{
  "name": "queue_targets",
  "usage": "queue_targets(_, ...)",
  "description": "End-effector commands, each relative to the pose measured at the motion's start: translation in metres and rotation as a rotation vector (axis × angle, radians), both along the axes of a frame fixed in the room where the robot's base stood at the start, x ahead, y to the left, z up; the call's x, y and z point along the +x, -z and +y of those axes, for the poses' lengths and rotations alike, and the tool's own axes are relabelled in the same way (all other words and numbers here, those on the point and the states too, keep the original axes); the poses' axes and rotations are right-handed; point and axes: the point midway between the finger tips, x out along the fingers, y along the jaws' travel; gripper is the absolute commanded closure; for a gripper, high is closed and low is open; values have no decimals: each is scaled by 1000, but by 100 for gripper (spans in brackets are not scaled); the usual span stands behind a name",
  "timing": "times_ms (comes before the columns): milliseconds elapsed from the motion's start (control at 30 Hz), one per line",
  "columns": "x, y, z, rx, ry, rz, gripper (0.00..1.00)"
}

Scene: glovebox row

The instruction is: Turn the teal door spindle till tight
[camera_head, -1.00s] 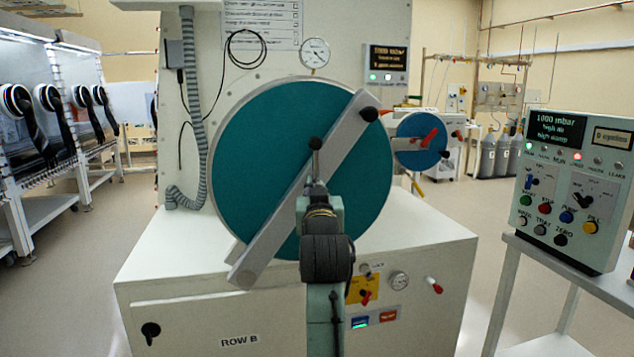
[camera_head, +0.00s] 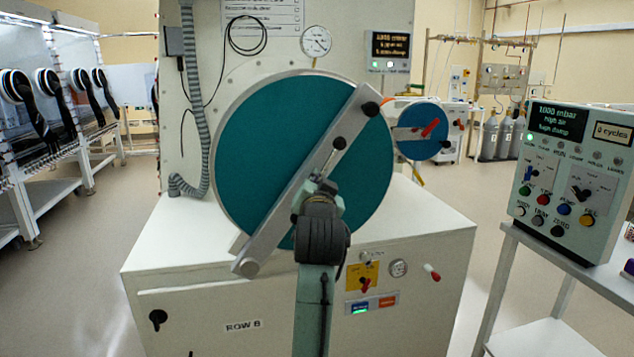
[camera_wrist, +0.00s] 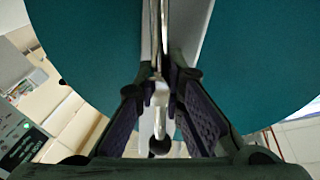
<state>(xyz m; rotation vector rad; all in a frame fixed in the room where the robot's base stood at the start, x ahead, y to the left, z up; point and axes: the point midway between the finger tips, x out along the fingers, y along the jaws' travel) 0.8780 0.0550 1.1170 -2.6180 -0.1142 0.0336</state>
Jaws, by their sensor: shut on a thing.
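The large round teal door (camera_head: 255,150) faces me on the white cabinet, crossed by a diagonal grey bar (camera_head: 285,215) with a black knob at its upper right end. At the middle of the bar is the spindle's metal handle (camera_head: 328,158), with a small black ball end, tilted to the upper right. My gripper (camera_head: 320,187) is at the spindle, in front of the bar, and hides the spindle's centre. In the wrist view my gripper (camera_wrist: 161,100) has its dark pads close on both sides of the metal handle (camera_wrist: 160,95). The teal door (camera_wrist: 95,45) fills the background.
A smaller blue round door with a red handle (camera_head: 430,128) is behind on the right. A control box (camera_head: 570,180) stands on a table at the right. A ribbed hose (camera_head: 193,100) hangs left of the teal door. The floor at left is clear.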

Motion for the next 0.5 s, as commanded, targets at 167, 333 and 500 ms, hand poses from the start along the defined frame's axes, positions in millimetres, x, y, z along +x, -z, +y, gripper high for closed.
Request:
queue_targets(167, 0, 1, 0, 10, -1, 4, 100)
queue_targets(333, 0, 1, 0, 9, -1, 3, 100)
queue_targets(500, 0, 1, 0, 8, -1, 3, 82)
